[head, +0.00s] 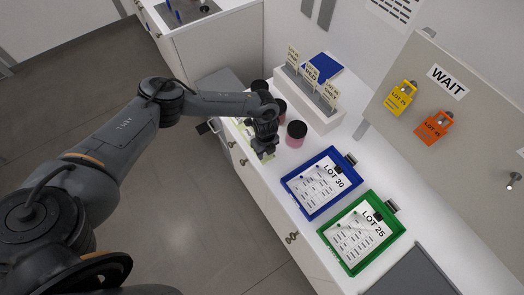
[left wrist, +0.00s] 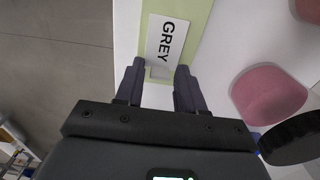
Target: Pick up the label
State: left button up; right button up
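The label (left wrist: 167,40) is a white card reading GREY, lying on a pale green strip (left wrist: 198,20) in the left wrist view. My left gripper (left wrist: 160,68) is open, with one fingertip on each side of the label's near end. Nothing is clearly held between the fingers. In the head view my left gripper (head: 264,150) points down over the counter's front edge and hides the label; part of the green strip (head: 240,127) shows beside it. My right gripper is not in view.
A pink jar with a black lid (head: 296,133) stands just right of the gripper, with other jars behind. A white rack of lot cards (head: 312,95) stands at the back. Blue (head: 290,183) and green (head: 325,232) trays lie to the right.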

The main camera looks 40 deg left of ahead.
pick_arm(q)
grip_shut()
jog(key=shift+r, duration=0.15)
